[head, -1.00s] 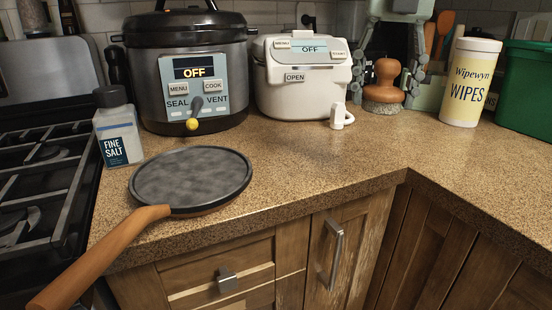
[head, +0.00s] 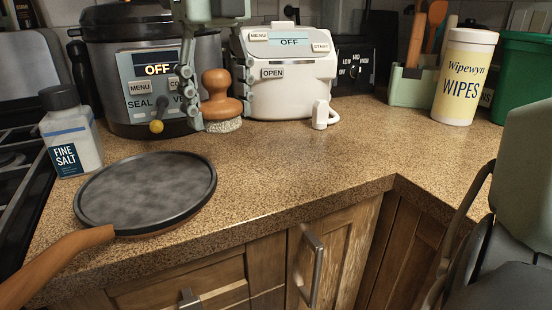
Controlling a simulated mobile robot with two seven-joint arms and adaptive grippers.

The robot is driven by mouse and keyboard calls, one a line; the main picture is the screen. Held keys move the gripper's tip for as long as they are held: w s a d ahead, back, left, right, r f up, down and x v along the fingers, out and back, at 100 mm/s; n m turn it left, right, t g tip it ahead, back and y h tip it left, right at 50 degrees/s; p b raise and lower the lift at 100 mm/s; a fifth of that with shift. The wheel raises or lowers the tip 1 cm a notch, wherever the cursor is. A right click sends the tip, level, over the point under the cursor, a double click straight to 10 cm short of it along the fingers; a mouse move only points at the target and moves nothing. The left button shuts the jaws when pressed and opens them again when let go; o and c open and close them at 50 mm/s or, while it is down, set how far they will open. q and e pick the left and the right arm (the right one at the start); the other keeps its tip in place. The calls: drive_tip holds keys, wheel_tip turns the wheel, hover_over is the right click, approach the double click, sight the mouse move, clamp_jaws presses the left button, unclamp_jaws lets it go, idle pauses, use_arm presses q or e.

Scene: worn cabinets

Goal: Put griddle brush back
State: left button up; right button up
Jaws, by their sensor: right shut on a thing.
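The griddle brush (head: 222,84) has a round brown wooden knob and a pale bristle base. It is upright between the pressure cooker and the white appliance. My right gripper (head: 219,103) comes down from the top of the view and is shut on the brush, one finger on each side of the knob. I cannot tell whether the bristles touch the counter. The round dark griddle pan (head: 148,191) with a wooden handle lies on the counter at front left, nearer than the brush. My left gripper is not in view.
The pressure cooker (head: 125,100) and the white appliance (head: 285,88) flank the brush. A salt bottle (head: 70,135) stands beside the pan. A green utensil holder (head: 412,85) and a wipes canister (head: 466,80) stand at right. The middle counter (head: 310,155) is clear.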

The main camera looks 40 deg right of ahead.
hover_over(283, 172)
wheel_tip(283, 172, down, 6)
drive_tip(key=shift+a+r+p, duration=0.1)
drive_tip(key=shift+r+p, duration=0.05)
drive_tip(key=shift+p, duration=0.15)
wheel_tip(283, 172, down, 4)
drive_tip(key=shift+s+r, duration=0.1)
drive_tip(key=shift+r, duration=0.15)
drive_tip(key=shift+f, duration=0.35)
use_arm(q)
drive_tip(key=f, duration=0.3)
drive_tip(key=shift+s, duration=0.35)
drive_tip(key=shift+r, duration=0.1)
use_arm(e)
drive_tip(key=shift+f, duration=0.1)
